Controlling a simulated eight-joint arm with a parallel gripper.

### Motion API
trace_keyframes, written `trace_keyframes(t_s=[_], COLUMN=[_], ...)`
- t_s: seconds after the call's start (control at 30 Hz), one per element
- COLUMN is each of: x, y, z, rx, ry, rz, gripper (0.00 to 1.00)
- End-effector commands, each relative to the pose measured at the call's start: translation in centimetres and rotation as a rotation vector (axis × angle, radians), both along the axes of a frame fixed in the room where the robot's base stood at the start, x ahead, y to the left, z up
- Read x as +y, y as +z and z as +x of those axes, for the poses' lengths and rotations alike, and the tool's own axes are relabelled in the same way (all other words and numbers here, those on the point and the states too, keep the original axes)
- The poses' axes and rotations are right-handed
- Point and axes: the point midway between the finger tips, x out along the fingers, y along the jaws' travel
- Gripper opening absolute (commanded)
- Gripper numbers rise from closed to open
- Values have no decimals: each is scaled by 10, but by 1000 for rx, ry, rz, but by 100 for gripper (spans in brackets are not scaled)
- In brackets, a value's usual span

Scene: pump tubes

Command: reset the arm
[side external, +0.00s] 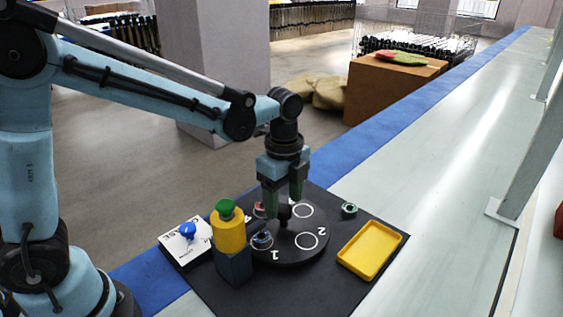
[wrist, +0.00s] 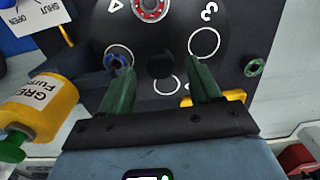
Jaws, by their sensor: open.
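My gripper (side external: 284,196) points down above the black round plate (side external: 300,250), near its centre. Its two green fingers are apart, with nothing between them; the wrist view also shows my gripper (wrist: 161,78) open over the plate's dark hub (wrist: 160,65). The plate carries numbered white rings. A blue-ringed part (side external: 262,238) sits at one ring and a red-ringed part (wrist: 150,8) at another; the red one is partly hidden by my gripper in the side view. Rings 2 (side external: 307,241) and 3 (wrist: 204,43) look empty.
A yellow cylinder (side external: 229,236) with a green top stands on a dark block left of the plate, beside a white card (side external: 173,242) with a blue knob (side external: 188,230). A green-ringed part (side external: 349,208) and an empty yellow tray (side external: 343,258) lie on the right.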

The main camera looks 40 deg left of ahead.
Motion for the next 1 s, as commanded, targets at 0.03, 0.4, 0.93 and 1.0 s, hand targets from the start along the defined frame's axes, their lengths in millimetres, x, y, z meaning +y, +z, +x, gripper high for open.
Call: trace_keyframes(t_s=[0.03, 0.4, 0.93, 1.0], x=[0, 0, 0, 0], y=[-8, -20, -19, -19], z=[1, 0, 0, 0], rx=[0, 0, 0, 0], ry=[0, 257, 696, 729], rz=[0, 0, 0, 0], gripper=[63, 63, 63, 63])
